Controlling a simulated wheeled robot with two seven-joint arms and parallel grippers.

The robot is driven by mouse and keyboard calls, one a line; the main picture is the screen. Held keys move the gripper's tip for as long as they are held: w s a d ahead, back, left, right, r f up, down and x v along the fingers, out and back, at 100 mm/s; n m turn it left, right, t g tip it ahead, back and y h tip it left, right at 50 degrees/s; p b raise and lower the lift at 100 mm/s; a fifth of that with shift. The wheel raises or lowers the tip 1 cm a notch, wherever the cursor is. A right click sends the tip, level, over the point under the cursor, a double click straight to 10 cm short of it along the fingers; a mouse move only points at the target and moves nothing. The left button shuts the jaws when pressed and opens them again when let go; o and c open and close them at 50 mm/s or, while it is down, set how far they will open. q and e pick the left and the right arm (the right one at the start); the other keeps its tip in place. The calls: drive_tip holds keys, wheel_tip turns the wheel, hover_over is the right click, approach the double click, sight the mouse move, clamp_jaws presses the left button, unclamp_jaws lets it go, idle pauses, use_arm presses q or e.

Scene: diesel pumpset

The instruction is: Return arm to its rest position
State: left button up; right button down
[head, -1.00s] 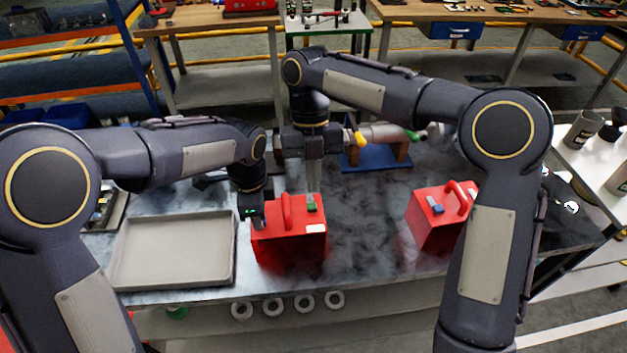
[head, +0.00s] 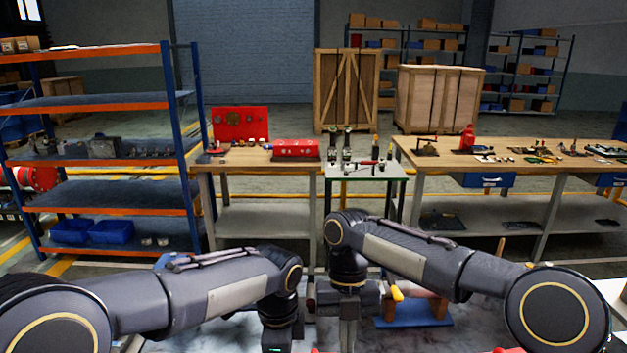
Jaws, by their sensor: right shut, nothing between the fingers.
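My right arm (head: 415,262) comes in from the right and bends down at the wrist near the middle of the view. My right gripper (head: 348,335) points down at the bottom edge, shut and empty. My left arm (head: 205,295) reaches in from the left. Its wrist (head: 280,318) points down beside the right one. The left gripper's fingers are cut off by the bottom edge. Only slivers of red show along the bottom edge.
A blue stand (head: 415,313) sits on the grey worktable just right of my right gripper. Open floor lies between.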

use_arm(q)
drive_tip(key=s+a+r+n+h, duration=0.1)
drive_tip(key=s+a+r+n, duration=0.2)
drive_tip(key=a+r, duration=0.4)
use_arm(e)
drive_tip(key=s+d+r+m+t+y, duration=0.2)
drive_tip(key=s+d+r+m+t, duration=0.2)
drive_tip(key=s+d+m, duration=1.05)
use_arm(q)
drive_tip(key=s+a+f+n+t+h, duration=0.1)
drive_tip(key=s+a+f+n+t, duration=0.1)
drive_tip(key=s+n, duration=0.6)
drive_tip(key=s+a+f+n+t+h, duration=0.1)
drive_tip(key=s+a+n+t, duration=0.2)
drive_tip(key=s+a+n, duration=0.2)
drive_tip(key=s+n, duration=0.3)
drive_tip(key=s, duration=0.2)
drive_tip(key=shift+s+a+f+n+t+h, duration=0.15)
drive_tip(key=shift+a+f+n+t+h, duration=0.15)
drive_tip(key=shift+f+n+h, duration=0.1)
use_arm(e)
drive_tip(key=s+f+m+t+y, duration=0.1)
drive_tip(key=s+f+m+t, duration=0.1)
drive_tip(key=m, duration=0.9)
drive_tip(key=s+f+m+t, duration=0.3)
drive_tip(key=s+m, duration=0.2)
drive_tip(key=m, duration=0.7)
drive_tip(key=shift+s+y, duration=0.15)
drive_tip(key=shift+y, duration=0.25)
